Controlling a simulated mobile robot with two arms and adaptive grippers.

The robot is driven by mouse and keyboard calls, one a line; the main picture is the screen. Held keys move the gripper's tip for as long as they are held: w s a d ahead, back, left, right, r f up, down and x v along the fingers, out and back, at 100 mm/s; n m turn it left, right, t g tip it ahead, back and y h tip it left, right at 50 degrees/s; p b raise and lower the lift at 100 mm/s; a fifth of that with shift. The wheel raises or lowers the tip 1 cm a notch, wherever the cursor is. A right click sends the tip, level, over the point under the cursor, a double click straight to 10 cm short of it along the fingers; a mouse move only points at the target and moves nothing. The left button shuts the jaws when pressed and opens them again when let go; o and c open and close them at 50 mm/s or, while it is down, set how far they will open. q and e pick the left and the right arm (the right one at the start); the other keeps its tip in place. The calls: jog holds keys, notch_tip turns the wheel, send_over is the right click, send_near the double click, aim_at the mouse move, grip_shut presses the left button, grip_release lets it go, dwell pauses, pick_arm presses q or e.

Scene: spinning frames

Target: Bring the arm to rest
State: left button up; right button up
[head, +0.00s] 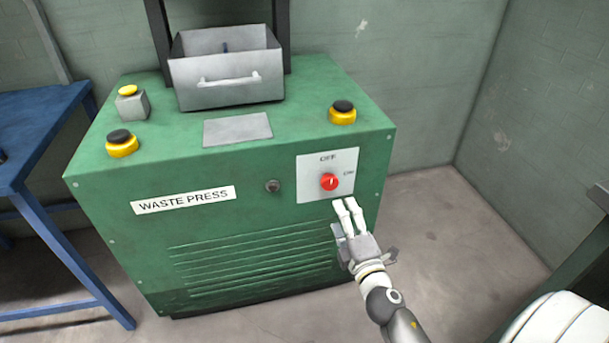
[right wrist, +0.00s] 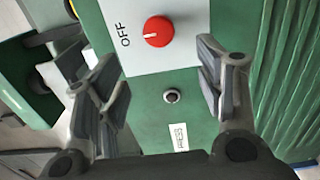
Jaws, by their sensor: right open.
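My right gripper (head: 348,217) is in front of the green waste press, just below the red rotary knob (head: 329,182) on its grey OFF/ON plate (head: 312,190). In the right wrist view my right gripper (right wrist: 160,95) has its fingers spread apart with nothing between them. The red knob (right wrist: 159,31) shows there beyond the fingertips, beside the word OFF. My left gripper is not in view.
The green press (head: 250,220) carries a grey drawer-like bin (head: 228,90), black-topped yellow buttons (head: 342,113) and a yellow button on a grey box (head: 131,103). A blue table (head: 40,130) stands at the left. Floor (head: 450,230) at the right is clear up to the wall.

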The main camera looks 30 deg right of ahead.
jog(key=s+a+f+m+g, duration=0.3)
jog(key=s+f+m+g, duration=0.6)
jog(key=f, duration=0.5)
jog(key=s+a+f+m+g+y+p, duration=0.4)
jog(key=s+a+f+g+p, duration=0.2)
jog(key=s+a+f, duration=0.7)
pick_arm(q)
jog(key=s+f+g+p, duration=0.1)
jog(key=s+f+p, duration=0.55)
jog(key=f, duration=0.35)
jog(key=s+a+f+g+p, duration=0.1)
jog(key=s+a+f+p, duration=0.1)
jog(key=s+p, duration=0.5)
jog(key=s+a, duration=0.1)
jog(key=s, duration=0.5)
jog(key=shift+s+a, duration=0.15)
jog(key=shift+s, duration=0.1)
pick_arm(e)
jog(key=s+d+f, duration=0.2)
jog(key=s+f, duration=0.1)
jog(key=s, duration=0.6)
jog(key=s+d+f+g, duration=0.1)
jog(key=s+d+f, duration=0.2)
jog(key=s, duration=0.7)
jog(key=shift+s+g, duration=0.15)
jog(key=shift+g, duration=0.15)
